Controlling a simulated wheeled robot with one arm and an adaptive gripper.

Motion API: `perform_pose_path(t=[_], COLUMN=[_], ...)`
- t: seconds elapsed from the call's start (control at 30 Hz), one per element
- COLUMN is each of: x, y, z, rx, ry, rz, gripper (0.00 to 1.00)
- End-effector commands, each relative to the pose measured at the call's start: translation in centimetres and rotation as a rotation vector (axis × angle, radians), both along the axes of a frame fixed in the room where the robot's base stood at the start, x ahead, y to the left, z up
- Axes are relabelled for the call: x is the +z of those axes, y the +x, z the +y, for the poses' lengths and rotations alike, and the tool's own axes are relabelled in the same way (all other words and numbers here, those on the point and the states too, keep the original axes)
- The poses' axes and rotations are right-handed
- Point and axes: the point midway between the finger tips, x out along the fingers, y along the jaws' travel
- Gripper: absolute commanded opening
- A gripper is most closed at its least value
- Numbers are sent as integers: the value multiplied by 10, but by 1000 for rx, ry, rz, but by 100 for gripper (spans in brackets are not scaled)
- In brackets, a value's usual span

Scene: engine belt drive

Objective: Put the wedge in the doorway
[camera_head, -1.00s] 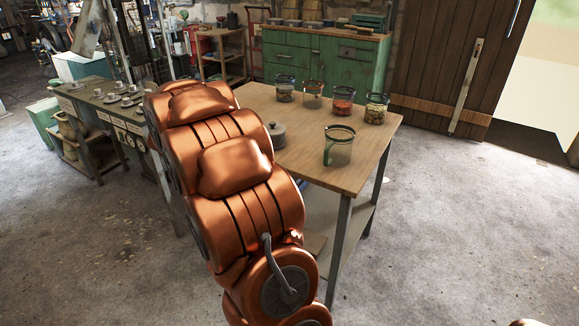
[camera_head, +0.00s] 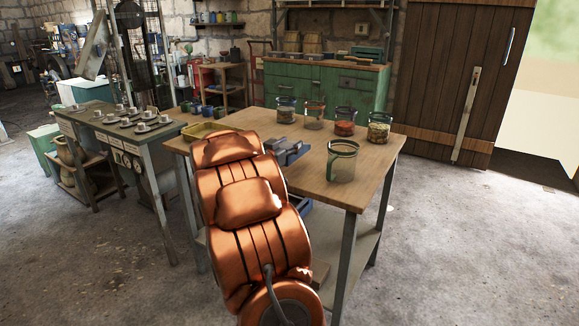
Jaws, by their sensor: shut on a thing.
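The doorway (camera_head: 545,105) is a bright opening at the right edge of the head view. A dark plank door (camera_head: 430,75) with a pale upright bar and a metal handle stands on its left side. I do not see the wedge in this view. My copper arm reaches up from the bottom middle, in front of the wooden table. My gripper is not in view, so what it holds cannot be seen.
The wooden table (camera_head: 375,170) holds a glass mug (camera_head: 341,162), several jars and a blue tray with grey pieces (camera_head: 288,149). A green cabinet (camera_head: 325,87) stands behind, a workbench (camera_head: 160,133) at left. Grey floor (camera_head: 470,240) is clear between table and doorway.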

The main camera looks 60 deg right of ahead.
Motion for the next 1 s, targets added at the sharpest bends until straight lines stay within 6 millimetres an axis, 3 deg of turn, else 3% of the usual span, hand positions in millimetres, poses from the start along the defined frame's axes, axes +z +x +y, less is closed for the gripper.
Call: perform_pose_path(t=[0.5,0.9,0.93,1.0], x=[-51,-54,-55,-54], y=[1,1,1,1], z=[0,0,0,0], rx=[2,1,1,1], ry=[-1,-1,-1,-1], rz=[1,-2,-2,-2], gripper=[9,9,50,58])
